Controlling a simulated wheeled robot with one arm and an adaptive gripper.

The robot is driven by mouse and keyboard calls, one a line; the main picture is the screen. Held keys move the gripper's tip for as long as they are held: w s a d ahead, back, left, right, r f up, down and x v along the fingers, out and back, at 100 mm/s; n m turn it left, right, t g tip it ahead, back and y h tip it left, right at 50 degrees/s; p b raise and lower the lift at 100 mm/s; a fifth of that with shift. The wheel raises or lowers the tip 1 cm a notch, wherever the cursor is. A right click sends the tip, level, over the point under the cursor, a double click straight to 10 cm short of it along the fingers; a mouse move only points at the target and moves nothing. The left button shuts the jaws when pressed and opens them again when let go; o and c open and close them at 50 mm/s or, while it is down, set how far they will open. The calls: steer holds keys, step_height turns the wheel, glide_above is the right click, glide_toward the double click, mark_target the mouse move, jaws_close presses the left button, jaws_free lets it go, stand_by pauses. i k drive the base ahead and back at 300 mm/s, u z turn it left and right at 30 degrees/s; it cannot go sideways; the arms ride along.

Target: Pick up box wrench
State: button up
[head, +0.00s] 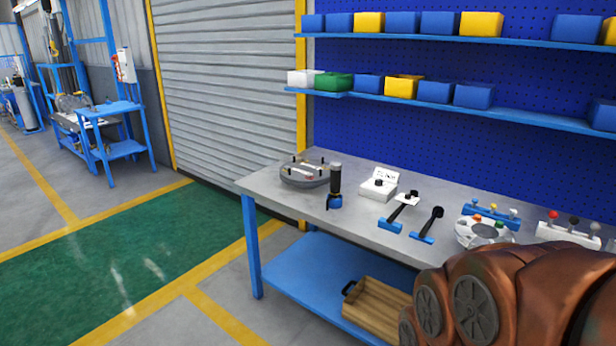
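Several tools stand on the grey workbench (355,222) in the head view. A black tool with a blue base (335,187) stands upright near the bench's left front. Two dark, long-handled tools, a left one (398,212) and a right one (429,225), lean on blue bases further right. They are too small to tell which, if any, is the box wrench. A round grey flanged part (303,173) with small pieces on top sits at the bench's back left. My gripper is not in view; only a copper-brown part of my arm shows at the lower right.
A white box (378,186), a round white fixture (484,231), a blue rack with coloured knobs (491,213) and a white rack (567,230) share the bench. A wooden crate (376,308) sits on the lower shelf. Blue and yellow bins fill shelves above. The green floor at left is clear.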

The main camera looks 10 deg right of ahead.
mark_target(438, 212)
steer(key=u, duration=0.3)
steer(key=i, duration=0.45)
steer(key=u, duration=0.5)
steer(key=i, duration=1)
steer(key=z, duration=0.85)
steer(key=i, duration=0.8)
steer(key=z, duration=0.8)
